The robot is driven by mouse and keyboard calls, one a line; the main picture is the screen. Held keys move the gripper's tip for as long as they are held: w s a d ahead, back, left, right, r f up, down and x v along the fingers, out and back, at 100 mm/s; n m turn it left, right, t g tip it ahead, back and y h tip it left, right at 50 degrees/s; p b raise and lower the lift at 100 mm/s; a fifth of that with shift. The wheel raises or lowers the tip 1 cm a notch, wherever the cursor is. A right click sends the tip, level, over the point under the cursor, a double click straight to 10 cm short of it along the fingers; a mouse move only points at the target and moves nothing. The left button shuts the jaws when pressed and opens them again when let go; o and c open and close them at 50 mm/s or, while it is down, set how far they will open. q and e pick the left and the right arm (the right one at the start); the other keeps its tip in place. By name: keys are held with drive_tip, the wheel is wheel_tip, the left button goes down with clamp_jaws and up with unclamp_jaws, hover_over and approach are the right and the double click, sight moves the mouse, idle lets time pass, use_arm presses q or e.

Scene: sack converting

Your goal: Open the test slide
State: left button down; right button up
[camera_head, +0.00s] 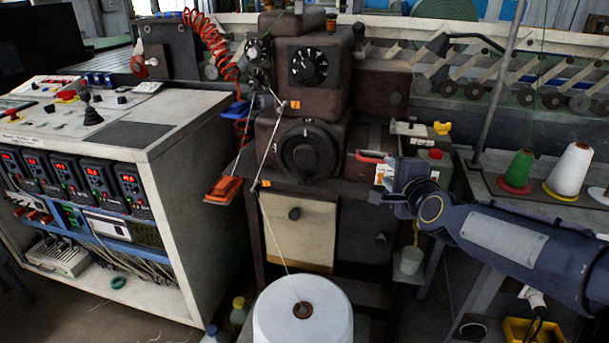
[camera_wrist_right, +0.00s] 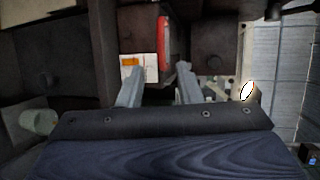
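I take the test slide to be the part with the red bar-like handle (camera_head: 371,157) on the right side of the dark brown sewing machine head (camera_head: 305,150); I cannot be sure. A white plate with an orange mark (camera_head: 380,174) sits just below it. My right gripper (camera_head: 380,184) is at this plate, coming in from the right. In the right wrist view the two grey fingers (camera_wrist_right: 158,70) stand apart with nothing clamped. The red handle (camera_wrist_right: 163,40) and the plate (camera_wrist_right: 138,67) show beyond and between the fingertips. Contact cannot be told. My left gripper is not in view.
A white thread cone (camera_head: 302,312) stands in front, its thread running up to the machine. A control cabinet (camera_head: 180,170) is at left. Green and white cones (camera_head: 570,170) stand on the right table. A red-topped part (camera_head: 435,154) and a cup (camera_head: 411,260) are near my right arm.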

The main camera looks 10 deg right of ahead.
sight(374, 161)
drive_tip(key=x, duration=0.9)
drive_tip(key=shift+a+r, duration=0.15)
drive_tip(key=shift+a, duration=0.2)
drive_tip(key=shift+c, duration=0.4)
clamp_jaws()
